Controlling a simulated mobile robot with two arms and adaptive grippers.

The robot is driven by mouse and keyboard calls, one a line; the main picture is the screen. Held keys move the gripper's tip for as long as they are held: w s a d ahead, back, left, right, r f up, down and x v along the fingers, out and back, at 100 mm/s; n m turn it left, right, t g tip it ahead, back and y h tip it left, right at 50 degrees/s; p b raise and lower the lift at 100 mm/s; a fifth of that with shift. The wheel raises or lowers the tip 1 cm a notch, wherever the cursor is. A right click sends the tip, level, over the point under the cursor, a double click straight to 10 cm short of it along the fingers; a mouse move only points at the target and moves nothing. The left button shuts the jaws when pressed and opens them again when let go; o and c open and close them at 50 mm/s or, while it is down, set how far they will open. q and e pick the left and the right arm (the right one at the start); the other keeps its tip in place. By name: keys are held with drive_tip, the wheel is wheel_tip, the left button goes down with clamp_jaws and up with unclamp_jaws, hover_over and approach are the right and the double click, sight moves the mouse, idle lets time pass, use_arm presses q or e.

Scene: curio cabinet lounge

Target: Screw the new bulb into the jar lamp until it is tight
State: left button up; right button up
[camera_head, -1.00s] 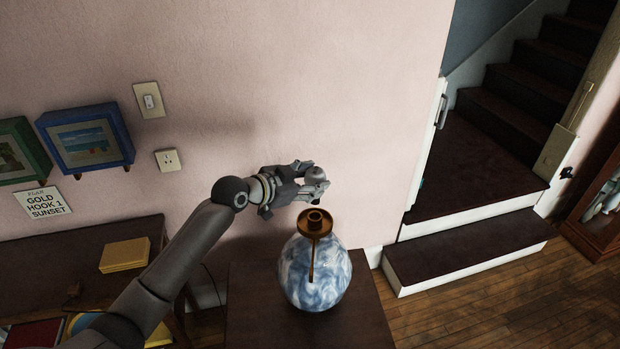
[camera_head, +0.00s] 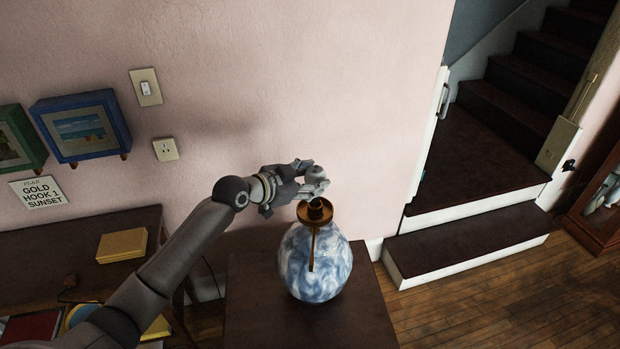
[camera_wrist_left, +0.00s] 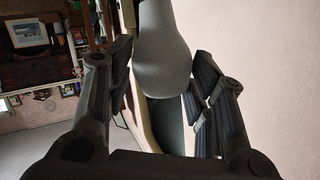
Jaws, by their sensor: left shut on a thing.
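The jar lamp (camera_head: 316,265) stands upright in the head view, a round blue-and-white marbled jar with a brass cap and an open brass socket (camera_head: 320,208) on top. My left gripper (camera_head: 311,180) is shut on the pale grey bulb (camera_head: 317,173), just above the socket. The bulb's base is hidden, so I cannot tell whether it touches the socket. In the left wrist view the bulb (camera_wrist_left: 165,65) shows large and grey between the two dark fingers. My right gripper is not in view.
The lamp stands on a dark table (camera_head: 350,325) close to the pink wall. A low desk (camera_head: 60,255) with a yellow block (camera_head: 122,245) is at left. Framed pictures (camera_head: 80,125) hang above it. Dark stairs (camera_head: 470,240) rise at right.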

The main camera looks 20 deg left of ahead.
use_arm(q)
drive_tip(key=shift+f, duration=0.1)
idle(0.6)
drive_tip(key=shift+f+b, duration=0.8)
drive_tip(key=shift+f, duration=0.25)
drive_tip(key=o, duration=1.5)
drive_tip(key=shift+o, duration=0.2)
drive_tip(key=v, duration=1.2)
drive_tip(key=shift+c, duration=0.4)
